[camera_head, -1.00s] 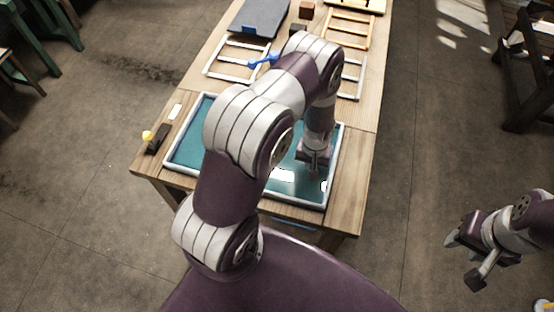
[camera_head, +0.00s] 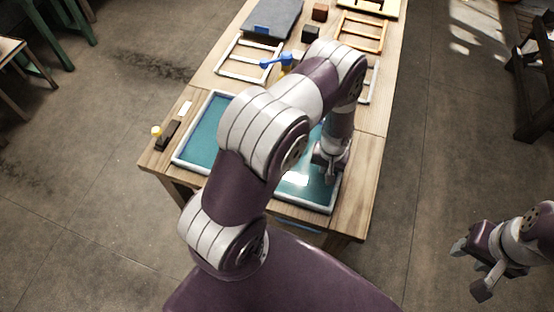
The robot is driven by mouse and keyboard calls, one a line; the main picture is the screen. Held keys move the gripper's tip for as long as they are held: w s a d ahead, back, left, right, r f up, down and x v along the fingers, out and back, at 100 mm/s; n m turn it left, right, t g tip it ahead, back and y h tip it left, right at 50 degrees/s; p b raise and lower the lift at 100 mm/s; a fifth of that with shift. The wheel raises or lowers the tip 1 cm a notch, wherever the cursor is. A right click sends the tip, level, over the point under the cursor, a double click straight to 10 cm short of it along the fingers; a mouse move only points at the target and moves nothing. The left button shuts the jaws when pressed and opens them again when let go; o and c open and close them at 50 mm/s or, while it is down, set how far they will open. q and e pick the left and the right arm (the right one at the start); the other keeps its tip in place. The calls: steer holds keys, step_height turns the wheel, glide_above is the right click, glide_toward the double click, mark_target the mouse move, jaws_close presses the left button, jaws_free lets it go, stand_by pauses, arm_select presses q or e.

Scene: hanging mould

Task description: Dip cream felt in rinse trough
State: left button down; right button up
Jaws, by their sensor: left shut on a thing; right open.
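The rinse trough (camera_head: 197,136) is a wide, shallow, white-rimmed basin with teal liquid on the wooden table's near end. My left arm crosses in front of it and hides its middle. My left gripper (camera_head: 328,176) points down over the trough's right part, close to the surface. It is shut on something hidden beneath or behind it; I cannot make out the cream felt. Whether the fingertips touch the liquid is unclear. My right gripper (camera_head: 467,270) is open and empty, off the table at the lower right.
Behind the trough lie wooden frames (camera_head: 250,74), a dark grey board (camera_head: 272,20), a blue-handled tool (camera_head: 277,62) and small dark blocks (camera_head: 310,34). A dark block with a yellow knob (camera_head: 157,131) sits at the left table edge.

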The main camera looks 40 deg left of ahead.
arm_select(q)
steer(key=shift+s+a, duration=0.2)
steer(key=shift+a, duration=0.35)
steer(key=shift+s+a, duration=0.15)
steer(key=shift+a, duration=0.4)
steer(key=shift+d, duration=0.15)
steer(key=shift+w+d, duration=0.25)
steer(key=shift+d, duration=0.45)
steer(key=shift+w+d, duration=0.25)
steer(key=shift+d, duration=0.4)
steer(key=shift+s+a, duration=0.25)
steer(key=shift+a, duration=0.5)
steer(key=shift+s+a, duration=0.25)
steer(key=shift+a, duration=0.5)
step_height(320, 180, up, 11)
steer(key=p, duration=0.9)
